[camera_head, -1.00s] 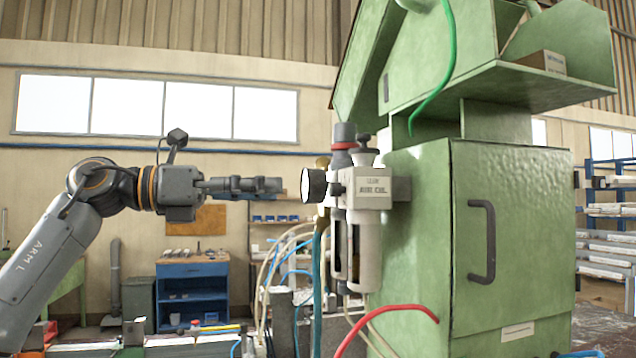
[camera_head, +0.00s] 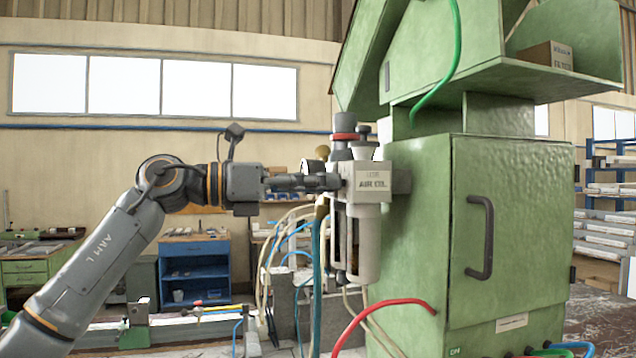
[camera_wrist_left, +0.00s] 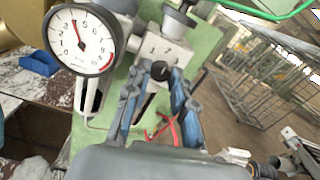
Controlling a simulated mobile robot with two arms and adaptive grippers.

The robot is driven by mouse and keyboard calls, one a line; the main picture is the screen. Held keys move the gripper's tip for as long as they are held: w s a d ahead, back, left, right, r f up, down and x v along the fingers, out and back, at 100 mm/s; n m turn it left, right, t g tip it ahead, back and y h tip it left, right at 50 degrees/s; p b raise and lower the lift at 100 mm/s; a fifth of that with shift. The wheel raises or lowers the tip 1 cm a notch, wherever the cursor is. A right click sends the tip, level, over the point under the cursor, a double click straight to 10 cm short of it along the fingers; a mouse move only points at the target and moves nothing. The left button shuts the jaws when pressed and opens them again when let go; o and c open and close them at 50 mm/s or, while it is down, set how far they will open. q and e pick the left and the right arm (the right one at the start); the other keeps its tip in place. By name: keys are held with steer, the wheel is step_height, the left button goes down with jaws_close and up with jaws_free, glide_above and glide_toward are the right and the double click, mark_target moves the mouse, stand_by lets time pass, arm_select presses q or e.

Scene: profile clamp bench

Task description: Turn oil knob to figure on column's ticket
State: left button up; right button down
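The air and oil unit (camera_head: 372,183), marked "AIR OIL", is mounted on the left side of the green cabinet. My left gripper (camera_head: 330,182) is at its left face, beside the round gauge (camera_head: 310,166), which it partly covers. In the left wrist view, my left gripper (camera_wrist_left: 160,75) is open, with a small dark knob (camera_wrist_left: 159,70) between its fingertips. I cannot tell whether they touch it. Figures "1" and "2" show on the pale face behind the knob. The white gauge (camera_wrist_left: 83,40) is left of the fingers. My right gripper is out of view. I make out no figure on a ticket.
The green cabinet (camera_head: 510,230) has a dark handle (camera_head: 482,238) and a small pale label (camera_head: 512,323), too small to read. A red hose (camera_head: 385,306) and several pale and blue hoses hang below the unit. A box (camera_head: 548,56) sits on the upper shelf.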

arm_select(q)
jaws_close()
steer(key=shift+n, duration=0.3)
steer(key=n+p, duration=0.1)
steer(key=n, duration=0.8)
steer(key=shift+r, duration=0.1)
steer(key=shift+n, duration=0.3)
steer(key=o, duration=0.7)
jaws_free()
steer(key=shift+c, duration=0.2)
